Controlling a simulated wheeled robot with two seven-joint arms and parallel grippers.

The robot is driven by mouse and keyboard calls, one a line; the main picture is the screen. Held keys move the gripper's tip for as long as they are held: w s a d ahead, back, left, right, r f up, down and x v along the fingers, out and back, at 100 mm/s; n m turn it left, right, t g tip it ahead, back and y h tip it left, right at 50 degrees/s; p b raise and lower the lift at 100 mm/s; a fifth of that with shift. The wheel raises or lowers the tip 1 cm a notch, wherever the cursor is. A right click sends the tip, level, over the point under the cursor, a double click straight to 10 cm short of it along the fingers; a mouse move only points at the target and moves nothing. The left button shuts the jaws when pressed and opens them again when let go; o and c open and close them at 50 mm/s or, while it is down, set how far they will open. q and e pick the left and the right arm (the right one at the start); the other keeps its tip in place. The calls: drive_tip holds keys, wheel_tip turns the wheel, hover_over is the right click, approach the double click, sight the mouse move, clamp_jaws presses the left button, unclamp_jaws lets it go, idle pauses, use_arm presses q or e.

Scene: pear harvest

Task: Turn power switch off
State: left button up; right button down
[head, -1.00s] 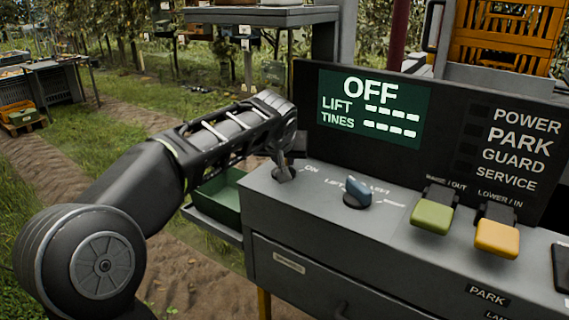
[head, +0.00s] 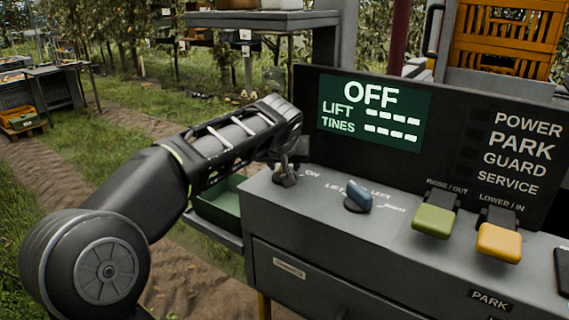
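The power switch (head: 285,179) is a small dark knob at the left end of the grey console top, beside a partly hidden "ON" label. My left gripper (head: 288,170) reaches down over it from the left, with its fingertips at the knob. The gripper's own links hide the fingers, so I cannot tell whether they are shut on it. The display (head: 373,110) reads "OFF", with "LIFT" and "TINES" followed by dashes. The indicator panel (head: 500,150) lists POWER, PARK, GUARD and SERVICE, with no lamp visibly lit. My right gripper is not in view.
A blue selector knob (head: 358,196) stands just right of the switch. A green lever (head: 434,218) and a yellow lever (head: 499,240) are further right. A green tray (head: 220,203) sits left of the console. An orange crate (head: 508,38) stands behind.

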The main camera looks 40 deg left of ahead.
use_arm(q)
drive_tip(key=v, duration=0.8)
drive_tip(key=shift+f, duration=0.1)
drive_tip(key=shift+w, duration=0.1)
idle(0.3)
